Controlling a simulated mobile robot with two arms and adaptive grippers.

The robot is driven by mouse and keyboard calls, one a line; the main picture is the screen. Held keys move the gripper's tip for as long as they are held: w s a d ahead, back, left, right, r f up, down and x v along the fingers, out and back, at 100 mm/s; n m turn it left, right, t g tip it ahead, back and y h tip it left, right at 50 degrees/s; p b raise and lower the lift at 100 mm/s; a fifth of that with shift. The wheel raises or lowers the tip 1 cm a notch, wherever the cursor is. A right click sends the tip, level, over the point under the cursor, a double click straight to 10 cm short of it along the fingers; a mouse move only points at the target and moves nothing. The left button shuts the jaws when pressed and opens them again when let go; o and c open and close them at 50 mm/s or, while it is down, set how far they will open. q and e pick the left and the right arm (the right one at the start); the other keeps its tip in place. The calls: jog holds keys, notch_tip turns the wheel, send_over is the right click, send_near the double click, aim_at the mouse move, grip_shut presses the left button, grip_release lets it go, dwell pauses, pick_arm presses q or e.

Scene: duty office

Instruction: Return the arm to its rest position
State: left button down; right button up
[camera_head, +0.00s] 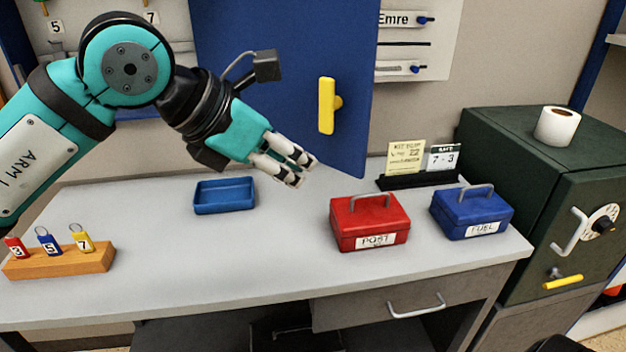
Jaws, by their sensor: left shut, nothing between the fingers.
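My left arm comes in from the left, teal and black, and reaches over the desk. Its gripper (296,172) is shut with nothing between the fingers. It hangs above the desk, to the right of the blue tray and in front of the blue cabinet door, apart from the red box. The right gripper is not in view.
On the desk (200,260) stand an empty-looking blue tray (224,208), a red POST box (340,236), a blue FUEL box (452,228) and a wooden key block (60,264). The blue door (290,60) has a yellow handle (326,106). A green safe (535,190) stands right.

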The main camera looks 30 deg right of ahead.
pick_arm(q)
jog(key=v, duration=0.4)
jog(key=shift+s+a+r, duration=0.1)
jog(key=shift+s+r, duration=0.05)
jog(key=shift+s, duration=0.2)
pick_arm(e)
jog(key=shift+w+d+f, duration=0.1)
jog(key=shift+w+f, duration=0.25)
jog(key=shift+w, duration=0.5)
